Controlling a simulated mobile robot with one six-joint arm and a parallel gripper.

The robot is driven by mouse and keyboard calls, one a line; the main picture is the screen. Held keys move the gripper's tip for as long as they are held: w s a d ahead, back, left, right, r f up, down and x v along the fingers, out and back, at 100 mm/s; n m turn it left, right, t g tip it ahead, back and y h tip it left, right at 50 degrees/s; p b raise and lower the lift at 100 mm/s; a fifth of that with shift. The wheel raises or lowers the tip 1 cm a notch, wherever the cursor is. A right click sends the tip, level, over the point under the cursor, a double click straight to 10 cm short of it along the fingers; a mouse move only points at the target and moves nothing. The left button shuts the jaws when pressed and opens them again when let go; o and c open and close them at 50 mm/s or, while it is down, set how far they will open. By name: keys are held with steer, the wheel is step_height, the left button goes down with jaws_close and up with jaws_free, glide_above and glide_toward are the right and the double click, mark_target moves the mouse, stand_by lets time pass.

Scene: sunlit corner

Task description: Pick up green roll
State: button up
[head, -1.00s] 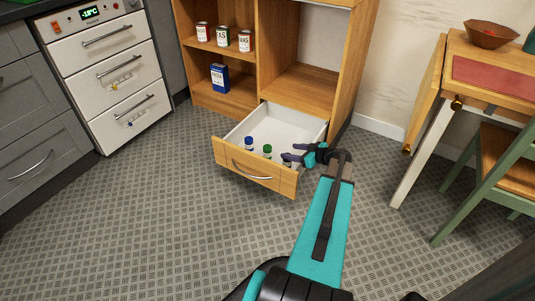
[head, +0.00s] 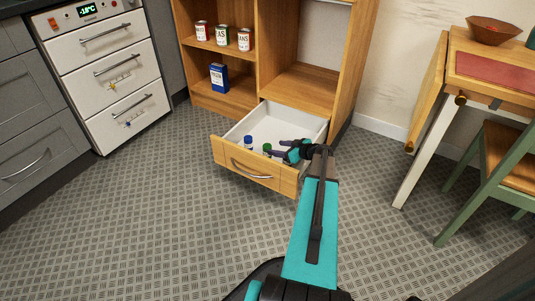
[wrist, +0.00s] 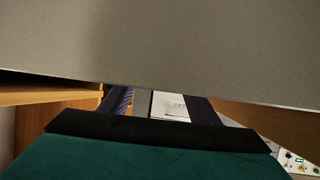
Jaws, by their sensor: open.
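The green roll (head: 267,147) stands in the open drawer, near its front panel, with its green top showing in the head view. My gripper (head: 276,149) is over the drawer, just right of the green roll. Its dark fingers are apart and point left towards the roll, with nothing seen held between them. Whether a fingertip touches the roll is too small to tell. In the wrist view the fingers of my gripper (wrist: 160,104) show apart with a pale patch between them. I cannot make out the green roll there.
A blue-topped roll (head: 248,141) stands left of the green one. The wooden drawer (head: 232,163) is pulled out from a shelf unit (head: 303,88) holding cans and a blue box (head: 219,76). A table (head: 490,68) and green chair (head: 490,170) stand right. Floor before the drawer is clear.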

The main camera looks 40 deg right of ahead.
mark_target(267, 146)
steer(key=shift+w, duration=0.15)
steer(key=b+x, duration=0.2)
steer(key=x, duration=0.1)
steer(key=shift+f+b, duration=0.1)
steer(key=shift+b, duration=0.25)
steer(key=shift+b+x, duration=0.55)
steer(key=shift+x, duration=0.4)
steer(key=shift+w, duration=0.1)
steer(key=c, duration=1.2)
steer(key=shift+r, duration=0.25)
step_height(267, 146, up, 10)
steer(key=p, duration=0.5)
steer(key=shift+p, duration=0.35)
steer(key=shift+f, duration=0.15)
